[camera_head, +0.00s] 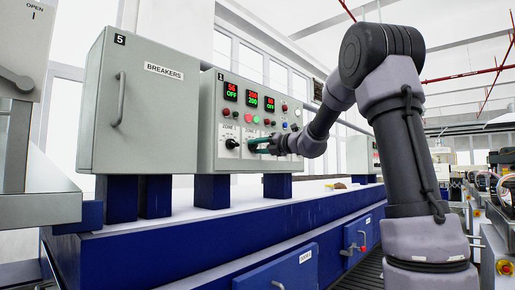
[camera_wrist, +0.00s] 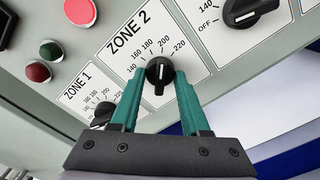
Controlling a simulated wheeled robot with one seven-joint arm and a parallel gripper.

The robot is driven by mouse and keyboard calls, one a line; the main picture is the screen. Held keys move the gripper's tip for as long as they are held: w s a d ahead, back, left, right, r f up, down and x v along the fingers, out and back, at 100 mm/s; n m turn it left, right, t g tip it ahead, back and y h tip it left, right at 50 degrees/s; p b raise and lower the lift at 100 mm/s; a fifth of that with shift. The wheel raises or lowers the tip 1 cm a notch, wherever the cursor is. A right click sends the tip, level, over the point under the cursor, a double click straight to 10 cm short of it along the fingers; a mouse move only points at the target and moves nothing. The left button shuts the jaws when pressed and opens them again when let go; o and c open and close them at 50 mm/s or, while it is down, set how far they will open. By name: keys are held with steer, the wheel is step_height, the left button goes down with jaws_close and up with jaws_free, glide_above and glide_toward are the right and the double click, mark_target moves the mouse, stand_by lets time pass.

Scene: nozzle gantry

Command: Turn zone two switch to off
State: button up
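The zone two switch (camera_wrist: 159,74) is a round black knob on a white label marked ZONE 2, with a scale from 140 to 220. A white line shows on the knob, but I cannot tell which mark it is set to. My gripper (camera_wrist: 160,72) has its teal fingers on either side of the knob, with narrow gaps visible; contact is unclear. In the head view, my gripper (camera_head: 258,141) reaches the grey control panel (camera_head: 212,150) from the right and mostly hides this knob. The middle red and green display (camera_head: 252,99) reads 200 over 200.
The zone one knob (camera_head: 232,143) is just left of my gripper. Another knob (camera_wrist: 250,10) is to the right in the wrist view. Red and green buttons (camera_wrist: 52,50) sit above. A grey breakers cabinet (camera_head: 150,110) stands left of the panel, above the blue base (camera_head: 150,255).

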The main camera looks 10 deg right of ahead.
jaws_close()
steer(key=shift+n, duration=0.3)
steer(key=n, duration=2.3)
steer(key=shift+w+d, duration=0.2)
steer(key=shift+d, duration=0.05)
steer(key=shift+n, duration=0.3)
steer(key=o, duration=0.7)
jaws_free()
